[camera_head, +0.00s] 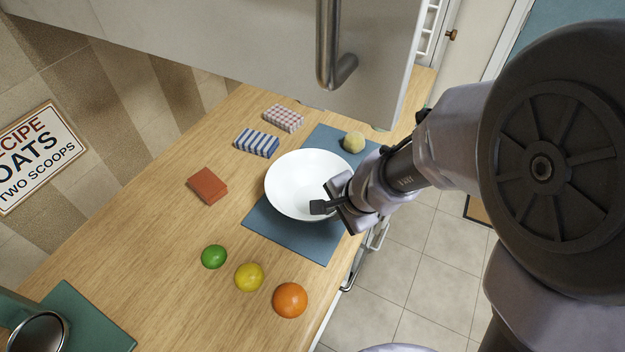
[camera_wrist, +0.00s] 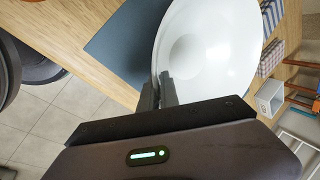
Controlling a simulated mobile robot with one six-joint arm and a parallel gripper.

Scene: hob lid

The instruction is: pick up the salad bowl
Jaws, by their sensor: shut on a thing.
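The salad bowl (camera_head: 300,180) is white, round and empty. It is over the blue-grey mat (camera_head: 285,235) on the wooden counter; I cannot tell whether it touches the mat. My gripper (camera_head: 322,207) comes from the right and is shut on the bowl's near right rim. In the wrist view the bowl (camera_wrist: 215,45) fills the upper middle, and the fingers of my gripper (camera_wrist: 168,90) pinch its rim. The part of the rim between the fingers is hidden.
Behind the bowl are a pale yellow ball (camera_head: 354,142), a striped block (camera_head: 257,143) and a checked block (camera_head: 284,118). A brown block (camera_head: 207,186) lies left. A lime (camera_head: 214,257), lemon (camera_head: 249,277) and orange (camera_head: 290,300) lie in front. A cabinet with a handle (camera_head: 330,50) hangs above.

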